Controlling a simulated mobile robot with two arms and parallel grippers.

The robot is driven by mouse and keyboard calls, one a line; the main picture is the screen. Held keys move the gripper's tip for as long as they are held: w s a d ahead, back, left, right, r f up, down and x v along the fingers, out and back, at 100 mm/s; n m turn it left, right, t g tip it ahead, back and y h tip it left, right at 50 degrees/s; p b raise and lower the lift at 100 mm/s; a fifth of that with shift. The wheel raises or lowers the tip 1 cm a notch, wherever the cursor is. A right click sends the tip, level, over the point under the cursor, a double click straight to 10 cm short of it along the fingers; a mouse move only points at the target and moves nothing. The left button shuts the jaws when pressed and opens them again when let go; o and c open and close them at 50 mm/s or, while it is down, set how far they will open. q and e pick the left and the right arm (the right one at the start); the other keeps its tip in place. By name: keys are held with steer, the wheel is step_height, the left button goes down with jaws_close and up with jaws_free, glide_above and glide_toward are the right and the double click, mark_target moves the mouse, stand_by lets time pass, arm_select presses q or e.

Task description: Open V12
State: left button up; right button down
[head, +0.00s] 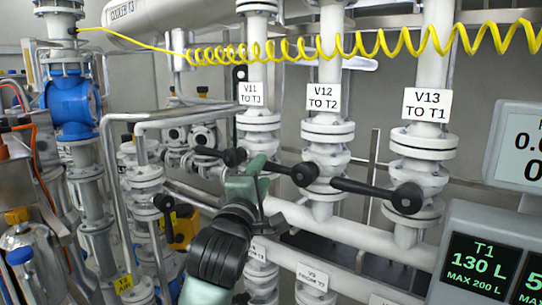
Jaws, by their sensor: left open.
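The V12 valve (324,165) is a white flanged valve on a vertical pipe, under the label "V12 TO T2" (323,97). Its black handle (302,174) has a round hub at the front, and its lever points left, roughly across the pipe. My left gripper (260,172) is open at the left end of this lever. The lever's tip is partly hidden by the fingers, and I cannot tell whether they touch it. My right gripper is not in view.
V11 (258,125) stands left and V13 (424,145) right, both with black levers pointing left. V13's lever (362,189) ends close to V12's hub. A yellow coiled hose (350,45) crosses above. A T1 display (480,262) reads 130 L at lower right.

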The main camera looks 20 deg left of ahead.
arm_select(q)
steer(key=w, duration=0.2)
steer(key=w+r+p, duration=0.1)
steer(key=w, duration=0.1)
steer(key=shift+a, duration=0.1)
steer(key=w+p, duration=0.1)
steer(key=w, duration=0.1)
steer(key=shift+w+a+r, duration=0.1)
steer(key=shift+w, duration=0.3)
jaws_close()
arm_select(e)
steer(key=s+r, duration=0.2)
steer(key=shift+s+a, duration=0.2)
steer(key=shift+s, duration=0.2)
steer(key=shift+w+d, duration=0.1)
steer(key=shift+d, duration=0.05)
